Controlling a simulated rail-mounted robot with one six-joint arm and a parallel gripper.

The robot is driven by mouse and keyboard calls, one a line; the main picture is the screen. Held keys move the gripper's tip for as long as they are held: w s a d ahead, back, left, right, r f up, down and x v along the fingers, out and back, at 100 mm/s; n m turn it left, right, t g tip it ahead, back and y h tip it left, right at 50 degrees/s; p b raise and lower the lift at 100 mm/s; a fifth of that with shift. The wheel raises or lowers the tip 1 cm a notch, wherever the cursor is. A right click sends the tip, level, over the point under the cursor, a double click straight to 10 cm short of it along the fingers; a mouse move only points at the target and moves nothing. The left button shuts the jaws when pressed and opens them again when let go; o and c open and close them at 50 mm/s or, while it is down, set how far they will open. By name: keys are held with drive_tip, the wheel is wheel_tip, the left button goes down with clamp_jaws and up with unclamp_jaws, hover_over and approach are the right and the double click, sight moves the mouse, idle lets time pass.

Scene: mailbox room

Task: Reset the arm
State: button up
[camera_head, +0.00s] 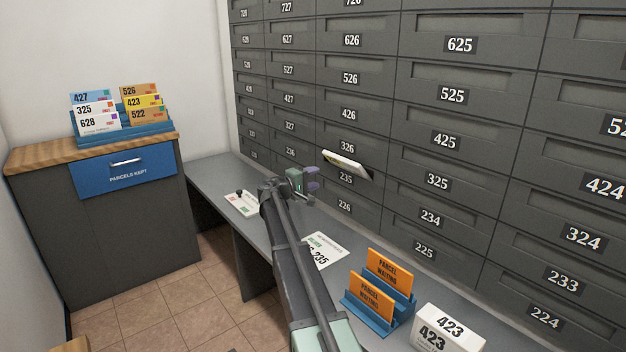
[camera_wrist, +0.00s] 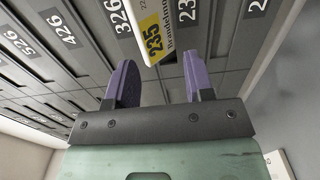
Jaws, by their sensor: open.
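My gripper (camera_head: 312,179) has purple fingers and is in front of the mailbox wall near slots 326 and 235. In the wrist view the gripper (camera_wrist: 160,85) shows its two fingers apart with nothing between them. A white and yellow mail piece (camera_head: 346,165) sticks out of the slot above label 235. It also shows in the wrist view as a piece marked 235 (camera_wrist: 152,36), just beyond the fingertips and apart from them. My arm reaches from the bottom middle over the grey counter (camera_head: 215,176).
A card marked 235 (camera_head: 324,250) lies on the counter beside my arm. An orange parcel-card holder (camera_head: 378,292) and a white box marked 423 (camera_head: 449,330) stand at front right. A blue card rack (camera_head: 121,134) sits on the left cabinet (camera_head: 128,225). Another card (camera_head: 242,203) lies left of my arm.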

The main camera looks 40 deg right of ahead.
clamp_jaws()
idle(0.8)
idle(0.5)
drive_tip(key=d+r+y+p, duration=0.35)
drive_tip(key=r+p, duration=0.95)
drive_tip(key=p, duration=0.5)
wheel_tip(320, 180, down, 4)
drive_tip(key=shift+r+y+b, duration=0.1)
drive_tip(key=shift+y+b, duration=0.6)
drive_tip(key=shift+y, duration=0.15)
